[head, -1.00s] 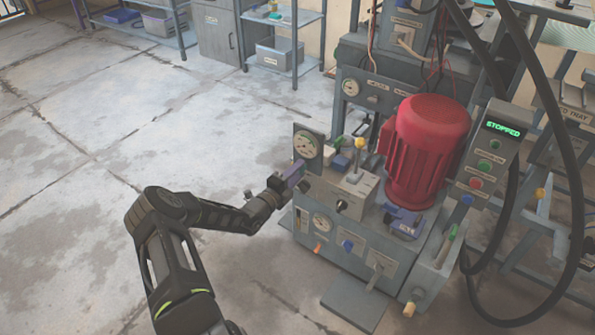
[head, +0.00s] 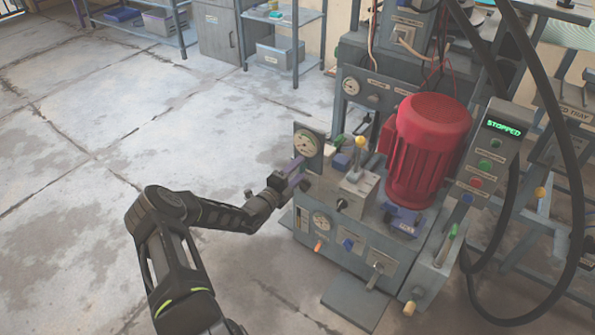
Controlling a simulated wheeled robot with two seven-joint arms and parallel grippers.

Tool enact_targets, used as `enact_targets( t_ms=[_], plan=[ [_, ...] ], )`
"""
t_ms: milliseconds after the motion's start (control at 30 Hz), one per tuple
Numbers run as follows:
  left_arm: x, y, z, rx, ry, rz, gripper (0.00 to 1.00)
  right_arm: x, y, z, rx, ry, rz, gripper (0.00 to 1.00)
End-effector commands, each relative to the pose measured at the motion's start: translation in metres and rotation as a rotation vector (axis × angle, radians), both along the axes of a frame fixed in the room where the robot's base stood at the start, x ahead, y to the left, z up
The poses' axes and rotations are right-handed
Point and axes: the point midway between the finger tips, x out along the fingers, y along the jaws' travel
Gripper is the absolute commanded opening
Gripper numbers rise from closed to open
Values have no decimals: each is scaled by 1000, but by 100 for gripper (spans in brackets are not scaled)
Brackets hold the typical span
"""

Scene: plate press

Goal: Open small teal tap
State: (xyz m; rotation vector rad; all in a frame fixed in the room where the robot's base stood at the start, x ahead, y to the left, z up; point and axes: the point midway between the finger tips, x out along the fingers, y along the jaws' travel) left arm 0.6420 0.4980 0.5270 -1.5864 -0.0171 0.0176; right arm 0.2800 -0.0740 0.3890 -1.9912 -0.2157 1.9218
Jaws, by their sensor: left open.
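My left gripper (head: 294,178) is at the upper left corner of the press's power unit, just below the round gauge (head: 307,143). Its jaws are open, small and dark in the head view, with a narrow purple part beside them. I cannot tell whether they touch anything. A small green-teal handle (head: 339,140) shows just right of the gauge, partly hidden among other fittings; I cannot tell for sure that it is the small teal tap. Another green handle (head: 453,231) stands on the right side of the unit. My right gripper is not in view.
A red motor (head: 431,145) stands on top of the unit. A yellow-knobbed lever (head: 359,144) rises beside it. The control box (head: 489,155) reads STOPPED. Black hoses loop at the right. The floor on the left is clear, with shelves behind.

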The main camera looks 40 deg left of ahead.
Motion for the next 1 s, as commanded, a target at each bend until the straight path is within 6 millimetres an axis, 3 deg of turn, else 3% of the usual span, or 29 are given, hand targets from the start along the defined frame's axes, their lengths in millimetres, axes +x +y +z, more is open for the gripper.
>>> enact_targets(
  t_ms=[167, 600, 1000],
  plan=[
    [-9, 0, 1, 0, 1, 0, 56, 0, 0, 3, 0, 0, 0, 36],
    [-73, -1, 0, -1, 2, 1, 56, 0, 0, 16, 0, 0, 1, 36],
    [-78, -2, 0, 0, 0, 0, 56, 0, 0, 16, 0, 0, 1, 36]
  ],
)
